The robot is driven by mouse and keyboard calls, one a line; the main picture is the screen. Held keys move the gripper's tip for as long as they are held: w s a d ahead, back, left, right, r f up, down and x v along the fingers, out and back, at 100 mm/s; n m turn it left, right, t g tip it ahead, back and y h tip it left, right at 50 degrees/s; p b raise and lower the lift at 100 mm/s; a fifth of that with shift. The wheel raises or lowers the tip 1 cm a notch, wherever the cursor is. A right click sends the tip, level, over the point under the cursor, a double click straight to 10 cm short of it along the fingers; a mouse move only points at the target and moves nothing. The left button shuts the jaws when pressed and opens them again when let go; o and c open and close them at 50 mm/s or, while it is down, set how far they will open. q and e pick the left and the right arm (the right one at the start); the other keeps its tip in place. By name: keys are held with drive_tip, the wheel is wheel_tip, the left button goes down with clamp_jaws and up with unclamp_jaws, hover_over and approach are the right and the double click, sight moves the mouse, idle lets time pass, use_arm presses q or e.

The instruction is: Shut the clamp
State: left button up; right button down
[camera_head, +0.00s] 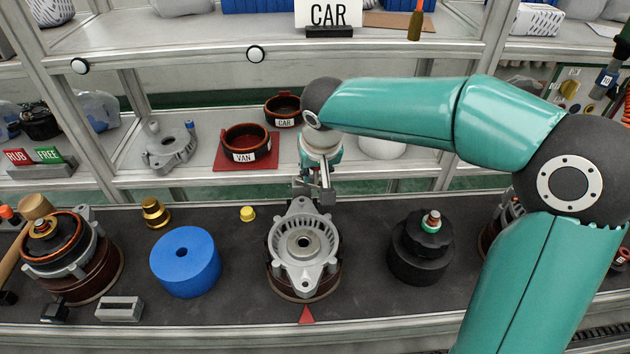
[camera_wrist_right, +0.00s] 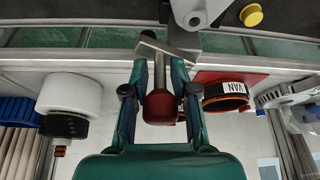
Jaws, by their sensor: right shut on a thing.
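The clamp (camera_head: 325,197) is a grey metal piece at the back edge of the bench, just behind the alternator housing (camera_head: 291,226). Its lever has a dark red grip (camera_wrist_right: 160,107), which lies between the fingers of my right gripper (camera_wrist_right: 158,88) in the wrist view. My right gripper also shows in the head view (camera_head: 318,172), reaching down behind the housing, shut on the grip. The gripper and wrist hide much of the clamp in the head view. The housing sits on a dark red-brown round base, with a red triangle in front. My left gripper is not in view.
A blue cylinder (camera_head: 185,262) stands left of the housing and a black stacked part (camera_head: 420,250) stands right. A small yellow cap (camera_head: 247,214) lies behind left. A shelf behind holds the VAN ring (camera_head: 245,141) and CAR ring (camera_head: 283,110).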

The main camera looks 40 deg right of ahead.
drive_tip(key=m+b, duration=0.1)
drive_tip(key=a+m+h+b, duration=0.1)
drive_tip(key=shift+m, duration=0.4)
drive_tip(key=shift+w+a+r+m+g+h, duration=0.1)
drive_tip(key=shift+a+m+g+h, duration=0.3)
drive_tip(key=shift+m, duration=1.15)
drive_tip(key=shift+s+a+r+m+g+h, duration=0.15)
drive_tip(key=shift+a+m+g, duration=0.5)
drive_tip(key=shift+m, duration=0.95)
drive_tip(key=shift+w+a+f+m+g+h, duration=0.2)
drive_tip(key=shift+m+g, duration=0.55)
drive_tip(key=shift+m, duration=0.8)
drive_tip(key=c, duration=1.3)
unclamp_jaws()
drive_tip(key=shift+r, duration=0.2)
drive_tip(key=shift+o, duration=0.5)
drive_tip(key=shift+a+f, duration=0.1)
